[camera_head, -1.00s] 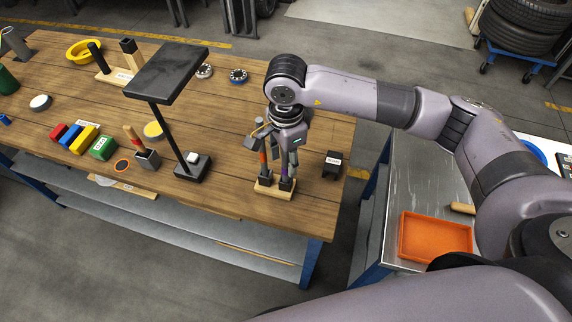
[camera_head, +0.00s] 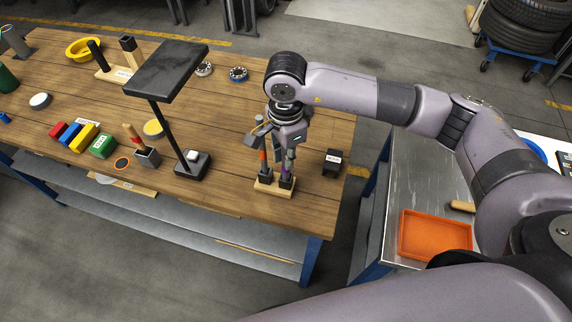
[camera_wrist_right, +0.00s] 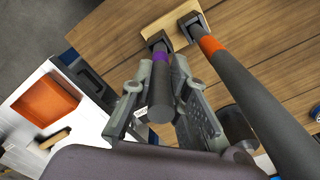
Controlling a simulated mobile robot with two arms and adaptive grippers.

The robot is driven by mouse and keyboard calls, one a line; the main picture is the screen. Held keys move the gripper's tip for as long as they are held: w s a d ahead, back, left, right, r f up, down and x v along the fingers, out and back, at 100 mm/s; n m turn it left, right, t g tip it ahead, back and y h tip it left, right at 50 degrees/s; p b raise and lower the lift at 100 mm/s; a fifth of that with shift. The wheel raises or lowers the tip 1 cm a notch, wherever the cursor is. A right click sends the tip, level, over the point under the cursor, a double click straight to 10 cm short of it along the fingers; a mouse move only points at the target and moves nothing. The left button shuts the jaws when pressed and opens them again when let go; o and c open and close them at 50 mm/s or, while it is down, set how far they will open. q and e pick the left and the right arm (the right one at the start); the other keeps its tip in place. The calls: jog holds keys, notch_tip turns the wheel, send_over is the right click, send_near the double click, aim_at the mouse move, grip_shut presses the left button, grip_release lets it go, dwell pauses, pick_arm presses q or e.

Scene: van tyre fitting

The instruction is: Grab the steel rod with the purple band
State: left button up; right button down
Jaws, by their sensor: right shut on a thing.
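The steel rod with the purple band (camera_wrist_right: 161,92) stands upright in a black socket of a small wooden base. In the head view only its purple band (camera_head: 283,170) shows clearly, below my gripper. My right gripper (camera_head: 284,150) points down at the rod. In the right wrist view its two fingers (camera_wrist_right: 164,90) lie on either side of the rod, above the purple band, and are shut on it. A second rod with an orange band (camera_wrist_right: 211,45) stands in the other socket, close beside. The wooden base (camera_head: 262,187) rests on the table. My left gripper is not in view.
A black stand with a flat top (camera_head: 168,72) rises left of the rods. A metal bench with an orange tray (camera_head: 434,237) is at the right. Bare table lies behind the gripper.

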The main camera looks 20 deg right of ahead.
jog(key=shift+r, duration=0.15)
notch_tip(320, 180, up, 14)
jog(key=b, duration=0.3)
jog(key=shift+w+b, duration=0.1)
jog(key=shift+b, duration=0.3)
jog(key=shift+r, duration=2.9)
